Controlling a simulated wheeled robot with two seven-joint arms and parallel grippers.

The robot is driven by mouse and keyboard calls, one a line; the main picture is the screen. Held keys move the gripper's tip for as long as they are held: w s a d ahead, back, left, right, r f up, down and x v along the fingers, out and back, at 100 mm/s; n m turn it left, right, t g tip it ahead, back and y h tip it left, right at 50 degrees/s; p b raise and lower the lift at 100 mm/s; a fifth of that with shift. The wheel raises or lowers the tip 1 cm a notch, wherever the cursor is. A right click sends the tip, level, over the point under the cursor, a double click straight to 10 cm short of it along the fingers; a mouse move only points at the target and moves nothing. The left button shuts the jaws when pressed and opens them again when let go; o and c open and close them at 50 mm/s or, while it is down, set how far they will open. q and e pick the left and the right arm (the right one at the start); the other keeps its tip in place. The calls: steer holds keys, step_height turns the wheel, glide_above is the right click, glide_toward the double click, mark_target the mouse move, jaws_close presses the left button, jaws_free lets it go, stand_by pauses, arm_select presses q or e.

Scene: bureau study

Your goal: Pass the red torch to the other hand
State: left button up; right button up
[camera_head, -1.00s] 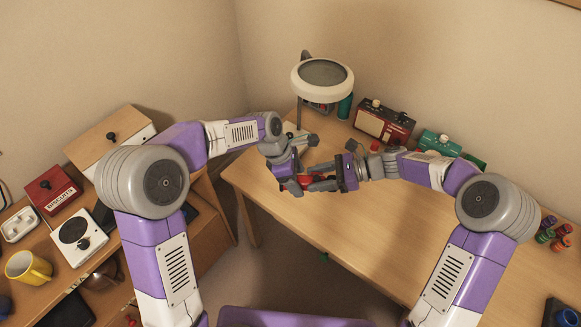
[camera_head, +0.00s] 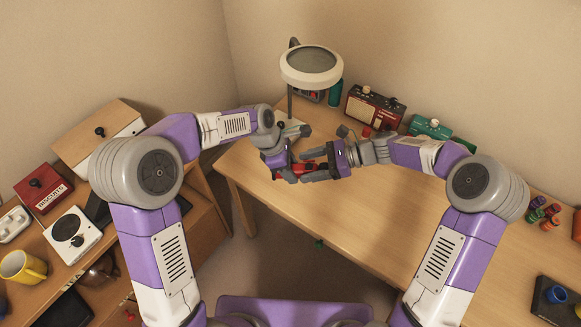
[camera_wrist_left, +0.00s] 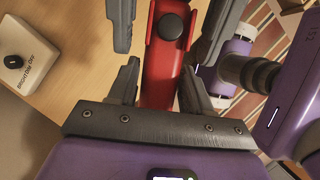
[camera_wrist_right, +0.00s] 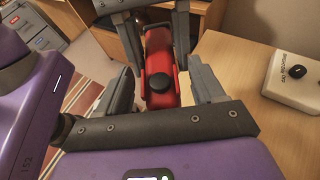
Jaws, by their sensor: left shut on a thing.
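The red torch (camera_head: 308,166) is held in the air between my two grippers, above the near left part of the desk. It has a black round knob, seen in the left wrist view on its red body (camera_wrist_left: 160,75) and in the right wrist view (camera_wrist_right: 159,62). My left gripper (camera_head: 291,167) is shut on the torch from the left. My right gripper (camera_head: 309,171) faces it from the right, with its fingers on either side of the torch and gaps visible in the right wrist view. The fingers partly hide the torch in the head view.
The wooden desk (camera_head: 330,225) has clear room in front. A magnifier lamp (camera_head: 312,65), a red radio (camera_head: 374,107) and a teal box (camera_head: 430,127) stand along its back. A cabinet at left carries a red biscuit tin (camera_head: 43,188) and a yellow mug (camera_head: 22,267).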

steer(key=shift+o, duration=0.6)
steer(key=s+v, duration=0.1)
steer(key=v, duration=1)
steer(key=s+a+f+n+g+h, duration=0.1)
steer(key=s+a+f+n+g, duration=0.2)
steer(key=s+n, duration=0.35)
steer(key=s+a+f+n+g+h, duration=0.1)
steer(key=s+a+f+n+g, duration=0.1)
steer(key=s+f+n, duration=0.4)
steer(key=s+d+f+n+t+h, duration=0.1)
steer(key=s+f+t+h, duration=0.2)
steer(key=f, duration=0.8)
steer(key=s+d+f+n+t+h, duration=0.1)
steer(key=s+f+t+h, duration=0.2)
steer(key=f, duration=0.8)
steer(key=shift+s+t+h, duration=0.3)
steer(key=shift+s+h, duration=0.4)
steer(key=shift+s, duration=0.7)
steer(key=shift+d+f, duration=0.1)
